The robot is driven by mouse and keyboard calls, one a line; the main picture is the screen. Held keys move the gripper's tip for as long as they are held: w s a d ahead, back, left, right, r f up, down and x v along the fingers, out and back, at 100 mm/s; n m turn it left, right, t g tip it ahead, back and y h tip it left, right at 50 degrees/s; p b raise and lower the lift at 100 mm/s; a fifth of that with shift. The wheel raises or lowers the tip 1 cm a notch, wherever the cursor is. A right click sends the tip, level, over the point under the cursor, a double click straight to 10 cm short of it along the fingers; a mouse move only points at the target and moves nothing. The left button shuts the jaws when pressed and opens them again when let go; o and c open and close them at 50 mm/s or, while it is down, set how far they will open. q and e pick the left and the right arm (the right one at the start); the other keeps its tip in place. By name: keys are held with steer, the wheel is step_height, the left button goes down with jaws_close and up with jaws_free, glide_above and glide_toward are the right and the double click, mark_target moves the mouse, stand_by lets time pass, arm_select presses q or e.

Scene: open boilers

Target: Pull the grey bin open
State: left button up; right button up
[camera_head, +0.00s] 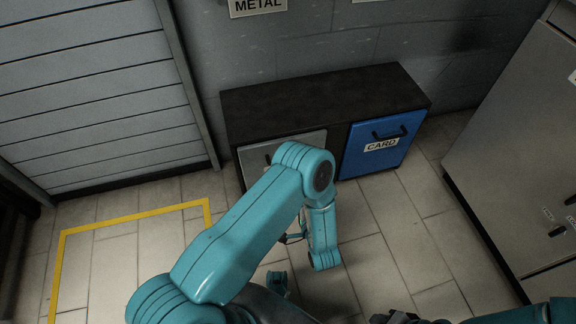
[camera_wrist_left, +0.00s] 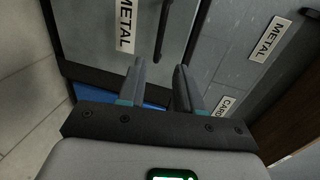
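The grey bin (camera_head: 250,160) is the left front of a dark low cabinet, and its front looks flush with the cabinet. My left arm covers much of it in the head view. In the left wrist view the grey bin's front (camera_wrist_left: 85,35) carries a METAL label (camera_wrist_left: 125,25) and a dark bar handle (camera_wrist_left: 163,28). My left gripper (camera_wrist_left: 160,68) is open, with the handle ahead of the gap between its fingers. I see no contact with the handle. My right gripper (camera_head: 396,317) shows only partly at the bottom edge of the head view.
The blue bin (camera_head: 360,160), labelled CARD, is right of the grey bin in the dark cabinet (camera_head: 320,100). A grey metal cabinet (camera_head: 520,150) stands at the right. A yellow floor line (camera_head: 130,218) lies at the left. Tiled floor before the bins looks clear.

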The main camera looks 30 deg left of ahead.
arm_select(q)
steer(key=b+x, duration=0.5)
steer(key=x, duration=1.1)
arm_select(e)
steer(key=shift+t, duration=0.4)
steer(key=f, duration=0.1)
steer(key=w+f, duration=0.1)
steer(key=f, duration=0.1)
steer(key=w+f, duration=0.1)
steer(key=f, duration=0.1)
steer(key=shift+d, duration=0.4)
arm_select(q)
jaws_close()
